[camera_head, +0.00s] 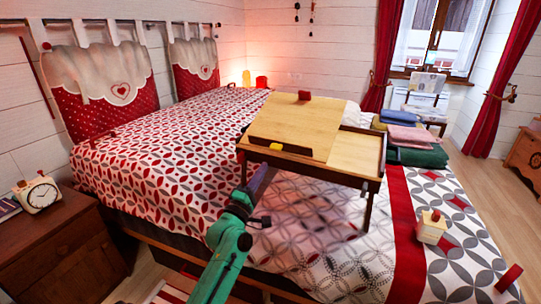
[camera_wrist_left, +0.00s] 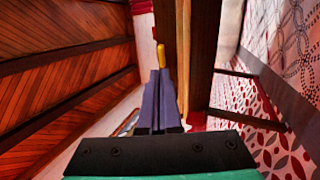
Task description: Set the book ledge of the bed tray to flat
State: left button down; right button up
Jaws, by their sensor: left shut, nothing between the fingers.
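The wooden bed tray (camera_head: 275,116) stands on its legs on the bed. Its book ledge (camera_head: 300,149) is a dark strip along the near edge of the light wood top, with a yellow tab (camera_head: 276,146). I cannot tell the ledge's exact angle. My left gripper (camera_head: 265,168) is shut and empty, just below the near edge by the tab. In the left wrist view, the purple fingers (camera_wrist_left: 161,74) point at the yellow tab (camera_wrist_left: 161,54), against dark wood; I cannot tell whether they touch it. A red knob (camera_head: 304,95) sits at the top's far edge. My right gripper is out of view.
The patterned bed (camera_head: 160,140) surrounds the tray. Folded cloths (camera_head: 416,157) lie behind its right side. A small box with a red knob (camera_head: 433,228) sits at the right. A nightstand (camera_head: 70,250) with a clock (camera_head: 40,194) stands at left.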

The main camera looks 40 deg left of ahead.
aim_at(274, 150)
pick_arm(q)
jog(key=x, duration=0.6)
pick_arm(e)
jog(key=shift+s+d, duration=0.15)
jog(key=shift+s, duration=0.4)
pick_arm(q)
jog(key=shift+r+p, duration=0.1)
jog(key=shift+p, duration=0.2)
